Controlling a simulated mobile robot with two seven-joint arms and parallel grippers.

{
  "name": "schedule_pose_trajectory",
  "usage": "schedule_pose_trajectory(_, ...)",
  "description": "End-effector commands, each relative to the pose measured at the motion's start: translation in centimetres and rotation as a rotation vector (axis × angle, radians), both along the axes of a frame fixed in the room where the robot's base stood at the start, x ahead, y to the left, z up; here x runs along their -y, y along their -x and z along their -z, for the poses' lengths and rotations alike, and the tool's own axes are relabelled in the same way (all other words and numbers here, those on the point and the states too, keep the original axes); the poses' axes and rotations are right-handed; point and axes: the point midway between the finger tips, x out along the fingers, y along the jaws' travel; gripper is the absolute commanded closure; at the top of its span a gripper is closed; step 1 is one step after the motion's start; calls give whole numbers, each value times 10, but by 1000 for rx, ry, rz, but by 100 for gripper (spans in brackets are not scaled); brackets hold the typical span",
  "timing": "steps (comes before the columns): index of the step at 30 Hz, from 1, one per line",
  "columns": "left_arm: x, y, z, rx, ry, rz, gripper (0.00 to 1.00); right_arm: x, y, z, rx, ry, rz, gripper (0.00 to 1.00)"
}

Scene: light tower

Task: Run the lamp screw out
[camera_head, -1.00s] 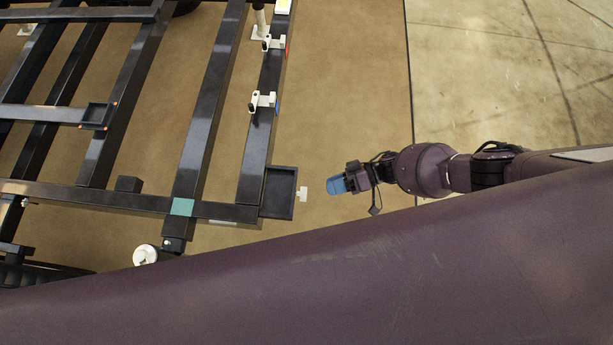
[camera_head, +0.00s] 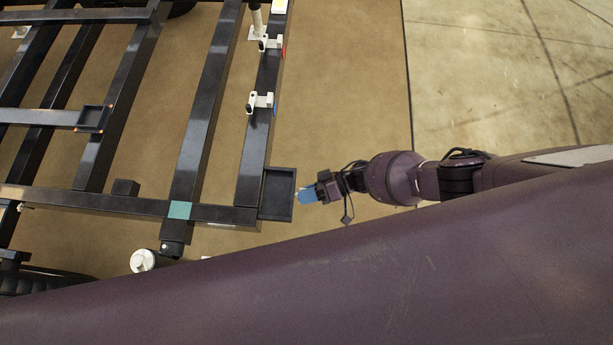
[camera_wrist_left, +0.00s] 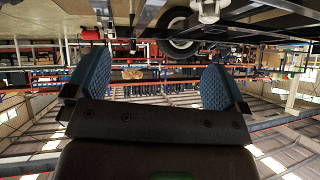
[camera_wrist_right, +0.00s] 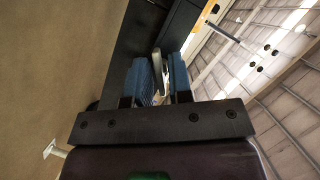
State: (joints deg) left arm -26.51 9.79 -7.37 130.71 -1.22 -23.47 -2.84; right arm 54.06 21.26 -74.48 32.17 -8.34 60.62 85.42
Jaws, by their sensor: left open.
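The black frame of the light tower (camera_head: 180,150) fills the left of the head view. A shallow black tray-like part (camera_head: 278,172) sits at its near right corner. My right gripper (camera_head: 304,196) is just right of this part. My left gripper (camera_wrist_left: 142,82) is open and empty in the left wrist view, and is not visible in the head view.
White clamps (camera_head: 260,101) stand on the frame's right rail. A white round piece (camera_head: 142,260) is below the near rail. Brown floor (camera_head: 345,90) right of the frame is clear. In the left wrist view, a wheel (camera_wrist_left: 180,46) and shelving lie beyond the gripper.

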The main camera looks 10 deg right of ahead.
Motion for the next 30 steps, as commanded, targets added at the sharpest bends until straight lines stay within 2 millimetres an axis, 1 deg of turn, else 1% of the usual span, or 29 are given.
schedule_pose_trajectory(1, 0, 0, 0, 0, 0, 0, 0, 0, 0, 0, 0, 0, 0, 88)
schedule_pose_trajectory(3, 0, 0, 0, 0, 0, 0, 0, 0, 0, 0, 0, 0, 0, 99)
schedule_pose_trajectory(4, 0, 0, 0, 0, 0, 0, 0, 0, 0, 0, 0, 0, 0, 100)
schedule_pose_trajectory(11, 0, 0, 3, -4, -1, -1, 0, 0, 0, 0, 10, 3, 0, 100)
schedule_pose_trajectory(16, -1, 0, 1, -3, 2, -2, 0, 1, 1, -1, 65, 21, 0, 100)
schedule_pose_trajectory(23, -1, -1, -2, 1, 7, -8, 0, 0, 1, -2, 210, 68, 1, 100)
schedule_pose_trajectory(30, -2, 2, -2, -6, 12, -16, 0, 0, 1, -2, 381, 124, 1, 100)
